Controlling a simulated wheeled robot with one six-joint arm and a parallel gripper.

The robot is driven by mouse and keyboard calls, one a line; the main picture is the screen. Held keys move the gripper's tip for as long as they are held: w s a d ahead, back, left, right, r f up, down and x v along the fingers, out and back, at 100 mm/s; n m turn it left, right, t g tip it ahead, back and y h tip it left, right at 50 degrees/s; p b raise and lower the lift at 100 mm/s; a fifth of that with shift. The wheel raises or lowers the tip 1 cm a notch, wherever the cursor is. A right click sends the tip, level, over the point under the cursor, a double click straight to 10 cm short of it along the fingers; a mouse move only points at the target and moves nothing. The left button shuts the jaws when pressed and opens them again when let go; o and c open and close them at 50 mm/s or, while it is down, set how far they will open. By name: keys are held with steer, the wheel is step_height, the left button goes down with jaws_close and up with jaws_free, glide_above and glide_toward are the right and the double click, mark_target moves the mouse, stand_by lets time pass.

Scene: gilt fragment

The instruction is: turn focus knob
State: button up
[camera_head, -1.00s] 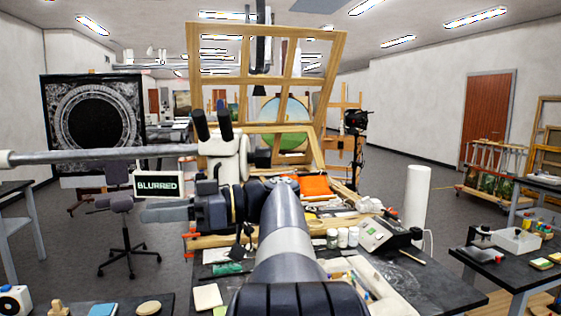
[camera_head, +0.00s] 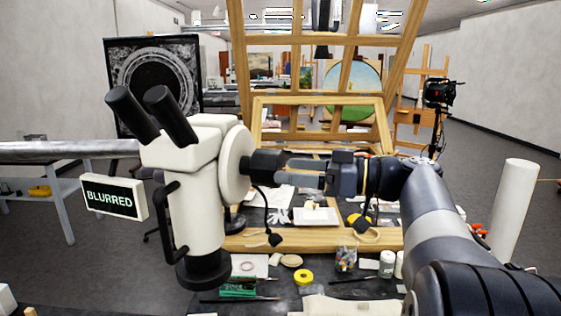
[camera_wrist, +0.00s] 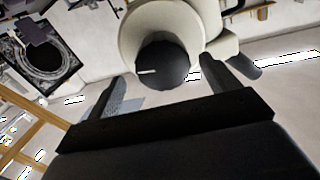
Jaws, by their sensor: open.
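A white microscope head (camera_head: 195,175) with two black eyepieces stands at the left in the head view. Its black focus knob (camera_head: 265,164) sticks out to the right from a round white housing (camera_head: 236,163). My gripper (camera_head: 293,168) is open and level with the knob, its fingertips at the knob's right end. In the wrist view the knob (camera_wrist: 162,64) shows face-on with a pale pointer line, between the open fingers (camera_wrist: 162,70), with gaps on both sides. A sign (camera_head: 114,196) reads "BLURRED".
A grey horizontal boom (camera_head: 65,151) runs left from the microscope. Below is a cluttered black table with a wooden frame (camera_head: 320,240), a yellow tape roll (camera_head: 303,277) and jars (camera_head: 387,263). A black cable hangs near the knob.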

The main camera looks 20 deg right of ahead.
mark_target(281, 169)
steer(key=shift+p+x, duration=0.45)
steer(key=shift+x, duration=1.65)
steer(key=shift+s, duration=0.1)
steer(key=c, duration=1)
steer(key=shift+m, duration=0.3)
steer(key=shift+f+m+b, duration=0.1)
steer(key=shift+m+b, duration=0.5)
steer(key=shift+m, duration=0.2)
steer(key=shift+m+b, duration=0.3)
steer(key=shift+m, duration=1.5)
